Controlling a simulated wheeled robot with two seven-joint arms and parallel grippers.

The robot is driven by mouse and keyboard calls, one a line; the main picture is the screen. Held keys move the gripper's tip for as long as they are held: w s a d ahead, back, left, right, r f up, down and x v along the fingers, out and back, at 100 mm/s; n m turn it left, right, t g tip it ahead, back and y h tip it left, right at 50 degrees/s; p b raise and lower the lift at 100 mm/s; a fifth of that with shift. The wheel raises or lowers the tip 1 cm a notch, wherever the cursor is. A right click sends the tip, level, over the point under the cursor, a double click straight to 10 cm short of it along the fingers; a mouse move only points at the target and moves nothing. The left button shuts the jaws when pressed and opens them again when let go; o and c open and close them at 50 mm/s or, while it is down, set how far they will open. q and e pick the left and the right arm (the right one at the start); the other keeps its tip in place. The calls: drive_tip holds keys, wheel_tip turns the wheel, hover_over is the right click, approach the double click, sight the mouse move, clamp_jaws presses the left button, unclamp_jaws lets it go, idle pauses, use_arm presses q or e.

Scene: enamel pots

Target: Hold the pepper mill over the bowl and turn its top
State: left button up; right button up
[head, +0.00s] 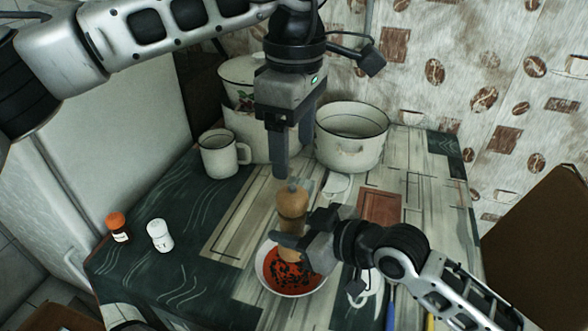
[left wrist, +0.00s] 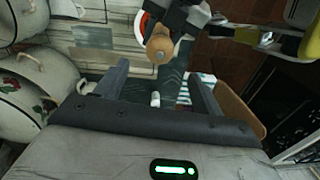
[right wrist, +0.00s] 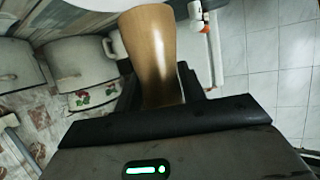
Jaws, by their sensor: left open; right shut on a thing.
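The wooden pepper mill (head: 292,204) is upright over the white bowl (head: 313,288), which holds red food with dark flecks. My right gripper (head: 291,246) is shut on the mill's body; the mill also shows close up in the right wrist view (right wrist: 152,50). My left gripper (head: 293,168) is open, pointing down just above the mill's top. In the left wrist view the mill's round top with a metal knob (left wrist: 160,47) lies beyond the open fingers (left wrist: 160,85), apart from them. The mill's lower end is partly hidden by my right gripper in the head view.
A white mug (head: 219,155) and large enamel pots (head: 350,150) stand at the back. A red-capped jar (head: 118,228) and a white shaker (head: 159,236) stand at the left. A cardboard box (head: 545,240) is at far right.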

use_arm(q)
drive_tip(key=shift+r, duration=1.4)
